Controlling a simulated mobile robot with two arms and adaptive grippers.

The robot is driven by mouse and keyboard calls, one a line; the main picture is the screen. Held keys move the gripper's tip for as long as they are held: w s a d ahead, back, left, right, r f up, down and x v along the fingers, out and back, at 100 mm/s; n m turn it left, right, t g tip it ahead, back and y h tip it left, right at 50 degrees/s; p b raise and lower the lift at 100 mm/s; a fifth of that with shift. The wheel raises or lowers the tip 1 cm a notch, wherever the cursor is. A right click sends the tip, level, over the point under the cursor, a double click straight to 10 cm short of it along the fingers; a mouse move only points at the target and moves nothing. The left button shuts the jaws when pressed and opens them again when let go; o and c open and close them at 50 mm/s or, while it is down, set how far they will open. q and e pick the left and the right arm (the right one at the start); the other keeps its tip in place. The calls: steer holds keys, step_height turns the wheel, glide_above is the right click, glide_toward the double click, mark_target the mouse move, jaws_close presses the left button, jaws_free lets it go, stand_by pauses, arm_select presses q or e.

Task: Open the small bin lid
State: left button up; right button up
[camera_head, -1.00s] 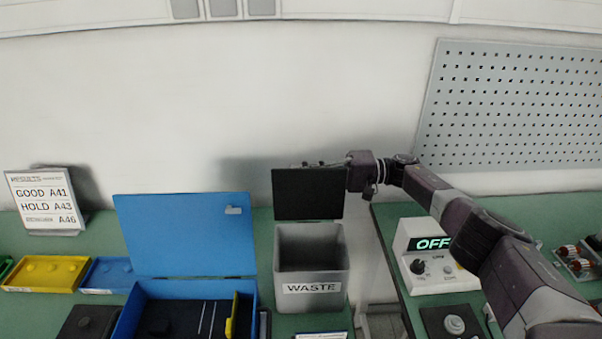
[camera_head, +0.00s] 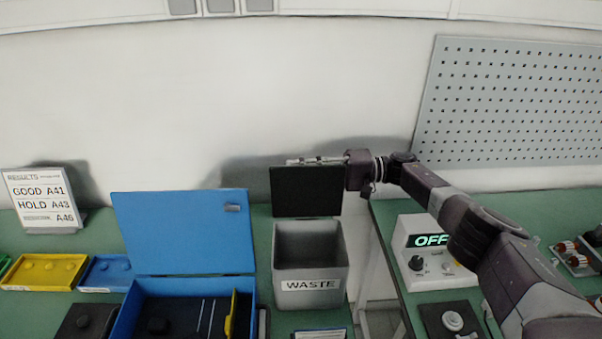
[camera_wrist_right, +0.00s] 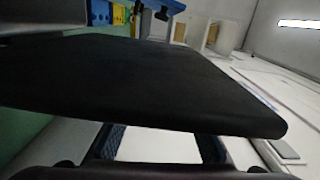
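The small bin is a grey box labelled WASTE (camera_head: 310,285), standing open on the green table. Its black lid (camera_head: 306,195) stands upright at the bin's back edge, and its dark face fills much of the right wrist view (camera_wrist_right: 140,85). My right gripper (camera_head: 303,161) is at the lid's top edge, with its fingers showing just above it. In the right wrist view its two fingertips (camera_wrist_right: 160,146) are spread, with a pale gap between them and nothing held. Whether they touch the lid cannot be told. My left gripper is not in view.
A blue box (camera_head: 190,290) with its lid up stands left of the bin. Yellow (camera_head: 46,270) and blue (camera_head: 107,272) trays and a results sign (camera_head: 42,200) are further left. A device reading OFF (camera_head: 425,255) stands right, below my right arm.

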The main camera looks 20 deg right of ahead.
steer(key=shift+v, duration=3.7)
